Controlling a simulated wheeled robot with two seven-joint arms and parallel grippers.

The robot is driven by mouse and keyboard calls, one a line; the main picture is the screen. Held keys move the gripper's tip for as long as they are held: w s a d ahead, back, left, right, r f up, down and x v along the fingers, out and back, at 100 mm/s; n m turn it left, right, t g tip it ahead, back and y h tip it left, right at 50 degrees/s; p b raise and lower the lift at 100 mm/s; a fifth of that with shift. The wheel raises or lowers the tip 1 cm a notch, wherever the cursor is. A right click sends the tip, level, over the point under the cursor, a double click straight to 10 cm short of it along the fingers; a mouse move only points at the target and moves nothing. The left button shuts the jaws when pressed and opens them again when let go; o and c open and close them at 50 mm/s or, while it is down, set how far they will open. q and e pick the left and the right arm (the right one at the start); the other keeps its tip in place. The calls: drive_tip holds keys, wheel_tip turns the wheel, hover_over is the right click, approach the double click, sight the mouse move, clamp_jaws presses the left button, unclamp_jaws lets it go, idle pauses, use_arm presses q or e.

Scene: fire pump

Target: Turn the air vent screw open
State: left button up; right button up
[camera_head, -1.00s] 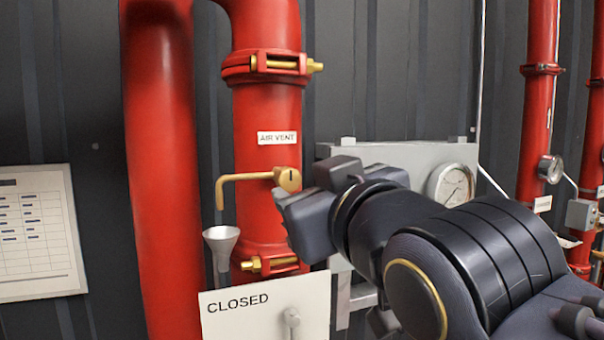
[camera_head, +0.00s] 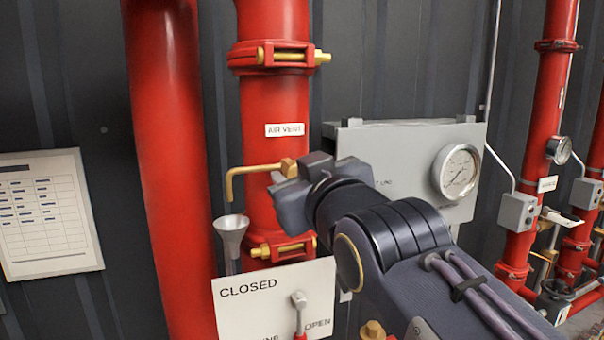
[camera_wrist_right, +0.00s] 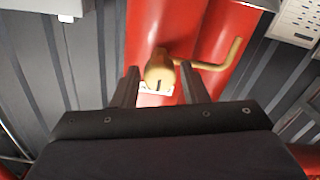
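The brass air vent (camera_head: 258,169) has a bent outlet pipe pointing left and down, on a red vertical pipe (camera_head: 274,112) under an "AIR VENT" label (camera_head: 285,130). In the right wrist view the round, slotted vent screw (camera_wrist_right: 159,72) faces the camera between my right gripper's fingertips (camera_wrist_right: 158,75). The fingers are apart, with gaps visible on both sides of the screw. In the head view my right gripper (camera_head: 283,187) is directly at the vent and hides part of the screw; I cannot tell whether it touches. My left gripper is not in view.
A metal funnel (camera_head: 231,229) stands below the vent outlet. A "CLOSED" sign (camera_head: 247,311) with a lever (camera_head: 299,311) is below the gripper. A grey box (camera_head: 408,148) with a gauge (camera_head: 460,172) is behind my right arm. Another red pipe (camera_head: 168,150) stands left.

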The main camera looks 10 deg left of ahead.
drive_tip(key=c, duration=0.7)
drive_tip(key=shift+o, duration=0.2)
drive_tip(key=shift+n+b, duration=1.1)
drive_tip(key=shift+n, duration=10.8)
drive_tip(key=shift+f, duration=0.1)
drive_tip(key=o, duration=1)
